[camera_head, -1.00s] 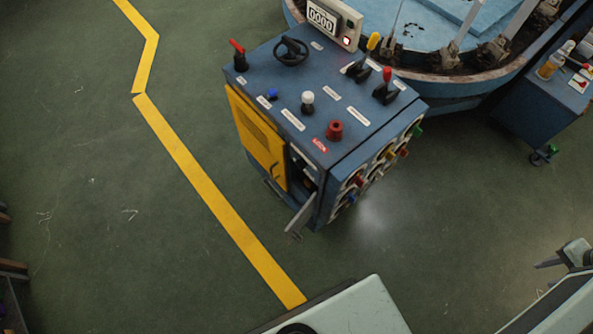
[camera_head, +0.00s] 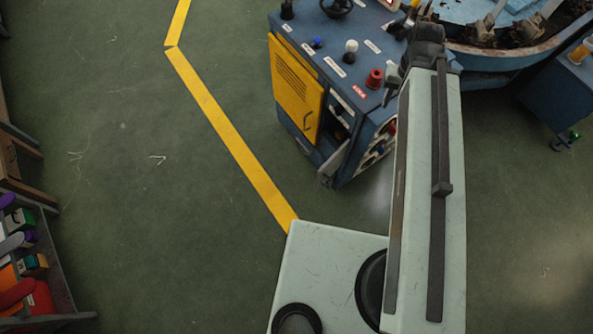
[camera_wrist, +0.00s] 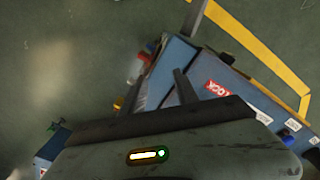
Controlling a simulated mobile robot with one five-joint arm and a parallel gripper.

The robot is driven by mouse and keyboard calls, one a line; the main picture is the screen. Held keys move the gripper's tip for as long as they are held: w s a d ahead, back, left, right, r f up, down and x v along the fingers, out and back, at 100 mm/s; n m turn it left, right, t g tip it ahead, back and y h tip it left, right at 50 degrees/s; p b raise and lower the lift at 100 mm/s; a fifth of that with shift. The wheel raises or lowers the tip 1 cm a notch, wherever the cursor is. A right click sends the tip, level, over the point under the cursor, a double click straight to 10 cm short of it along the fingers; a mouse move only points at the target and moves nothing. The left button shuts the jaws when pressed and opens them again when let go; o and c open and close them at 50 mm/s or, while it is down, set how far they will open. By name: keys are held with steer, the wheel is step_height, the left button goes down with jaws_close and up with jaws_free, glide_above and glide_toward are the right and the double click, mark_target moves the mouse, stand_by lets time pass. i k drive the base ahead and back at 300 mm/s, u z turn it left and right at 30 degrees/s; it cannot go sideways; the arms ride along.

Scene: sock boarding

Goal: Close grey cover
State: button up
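The grey cover (camera_head: 333,166) is a narrow grey flap standing swung out at the lower front corner of the blue cabinet (camera_head: 345,105), beside a dark opening. In the wrist view, a grey strip at the top edge (camera_wrist: 195,16) looks like the same cover. My gripper (camera_head: 392,84) is over the right part of the cabinet, apart from the cover, and is partly hidden by my arm. In the wrist view my gripper (camera_wrist: 158,92) shows two dark fingers spread apart with nothing between them.
A yellow door (camera_head: 296,90) is shut left of the opening. Knobs and levers stand on the cabinet top, including a red knob (camera_head: 374,78). A round blue machine (camera_head: 490,45) is behind. Shelves (camera_head: 45,285) stand at left. The green floor in front is clear.

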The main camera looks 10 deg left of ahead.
mark_target(327, 169)
steer(key=u, duration=1.5)
steer(key=k, duration=0.65)
steer(key=u, duration=0.85)
steer(key=k, duration=0.9)
steer(key=u, duration=0.05)
steer(key=i, duration=0.9)
steer(key=z, duration=0.1)
